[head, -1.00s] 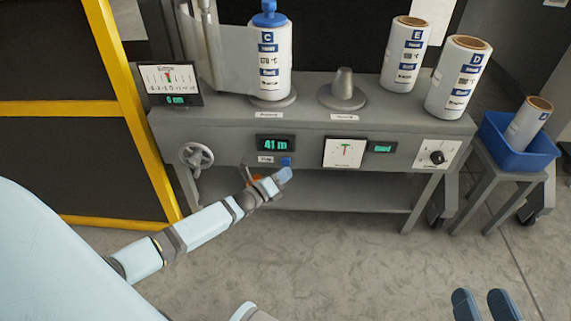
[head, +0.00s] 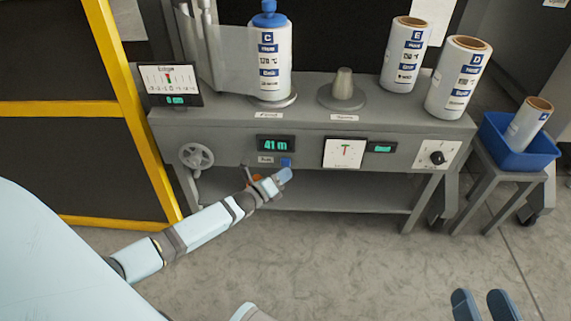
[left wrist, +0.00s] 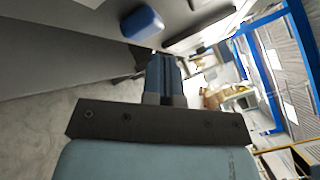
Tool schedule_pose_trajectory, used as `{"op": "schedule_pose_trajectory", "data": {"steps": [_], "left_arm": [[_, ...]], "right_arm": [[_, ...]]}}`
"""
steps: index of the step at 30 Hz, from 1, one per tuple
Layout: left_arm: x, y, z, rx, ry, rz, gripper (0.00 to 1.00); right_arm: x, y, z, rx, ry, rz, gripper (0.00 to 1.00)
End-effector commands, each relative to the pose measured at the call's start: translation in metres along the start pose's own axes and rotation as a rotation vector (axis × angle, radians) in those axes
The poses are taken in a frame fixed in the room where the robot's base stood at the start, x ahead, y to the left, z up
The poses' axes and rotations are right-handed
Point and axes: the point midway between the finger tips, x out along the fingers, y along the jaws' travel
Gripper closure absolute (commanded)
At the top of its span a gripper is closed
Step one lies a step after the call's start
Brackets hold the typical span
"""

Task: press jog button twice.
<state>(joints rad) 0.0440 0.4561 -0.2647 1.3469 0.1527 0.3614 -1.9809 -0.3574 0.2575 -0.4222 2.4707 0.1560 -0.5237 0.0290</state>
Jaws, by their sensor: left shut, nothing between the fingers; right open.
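The jog button (head: 286,162) is a small blue button on the front of the grey machine, right of a small label and under a display reading 41 m. In the left wrist view it shows as a blue block (left wrist: 141,23) beyond my fingertips. My left gripper (head: 285,175) is shut and empty, just in front of and below the button. In the left wrist view its closed fingers (left wrist: 162,62) appear apart from the button. My right gripper (head: 482,302) is open and empty at the bottom right, far from the machine.
The grey machine (head: 225,124) carries roll C (head: 270,80) on a spindle, an empty spindle (head: 343,90), and rolls E (head: 404,55) and D (head: 459,78). A handwheel (head: 196,156) and a knob (head: 437,157) are on its front. A yellow frame (head: 130,100) stands left.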

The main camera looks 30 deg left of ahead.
Motion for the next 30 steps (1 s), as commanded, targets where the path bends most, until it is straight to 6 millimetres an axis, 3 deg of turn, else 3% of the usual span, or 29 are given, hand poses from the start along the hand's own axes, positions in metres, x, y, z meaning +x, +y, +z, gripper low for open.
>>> {"op": "schedule_pose_trajectory", "data": {"steps": [30], "left_arm": [[0.006, 0.0047, 0.0045, -0.001, 0.0, 0.001, 1.0]], "right_arm": [[0.0003, 0.0004, 0.0013, -0.001, 0.001, 0.0, 0.5]]}}
